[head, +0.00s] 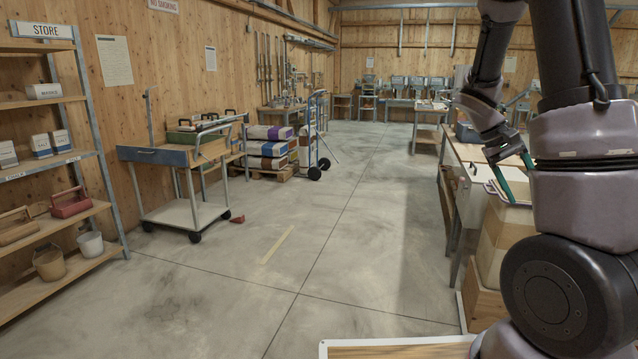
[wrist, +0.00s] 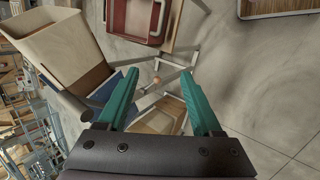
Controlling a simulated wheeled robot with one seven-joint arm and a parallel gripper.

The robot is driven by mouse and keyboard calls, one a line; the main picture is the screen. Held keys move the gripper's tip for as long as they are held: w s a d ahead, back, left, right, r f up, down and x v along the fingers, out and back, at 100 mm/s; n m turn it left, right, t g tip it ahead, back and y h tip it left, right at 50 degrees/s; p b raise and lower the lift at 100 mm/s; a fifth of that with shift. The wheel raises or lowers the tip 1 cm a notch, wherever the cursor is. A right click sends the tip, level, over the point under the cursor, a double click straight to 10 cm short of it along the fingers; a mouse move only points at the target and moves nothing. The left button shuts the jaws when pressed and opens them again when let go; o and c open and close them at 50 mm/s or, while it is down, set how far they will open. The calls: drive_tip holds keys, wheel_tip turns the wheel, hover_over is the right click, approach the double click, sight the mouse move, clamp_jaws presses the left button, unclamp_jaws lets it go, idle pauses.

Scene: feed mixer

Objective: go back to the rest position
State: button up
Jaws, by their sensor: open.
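My gripper (head: 512,178) is at the right of the head view, at the end of my dark, bent arm, over or in front of the near end of the right-hand bench; which one I cannot tell. A small wooden knob or handle and a light wooden surface show behind the gap, apart from the fingers as far as I can see.
A cream bin (wrist: 40,42) and a red tray (wrist: 143,18) lie beyond my fingers in the wrist view. A bench (head: 470,152) runs along the right. A cart (head: 185,212) and a store shelf (head: 60,212) stand left.

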drive_tip(key=s+a+r+m+t+y, duration=0.1)
drive_tip(key=s+a+r+t+y, duration=0.4)
drive_tip(key=a+r, duration=0.4)
drive_tip(key=a, duration=0.3)
drive_tip(key=shift+a, duration=0.35)
drive_tip(key=s+a+r+t+y, duration=0.1)
drive_tip(key=s+a+r, duration=0.1)
drive_tip(key=a, duration=0.1)
drive_tip(key=s+a+r+t+y, duration=0.1)
drive_tip(key=s+a+r+t, duration=0.1)
drive_tip(key=a+r, duration=0.1)
drive_tip(key=s+a+r+t+y, duration=0.1)
drive_tip(key=s+a+r+t, duration=0.1)
drive_tip(key=s+a, duration=0.1)
drive_tip(key=shift+s+a+r, duration=0.1)
drive_tip(key=shift+a+r, duration=0.15)
drive_tip(key=shift+r, duration=0.15)
drive_tip(key=shift+c, duration=1)
drive_tip(key=shift+s+a, duration=0.1)
drive_tip(key=shift+a, duration=0.05)
drive_tip(key=shift+c, duration=1)
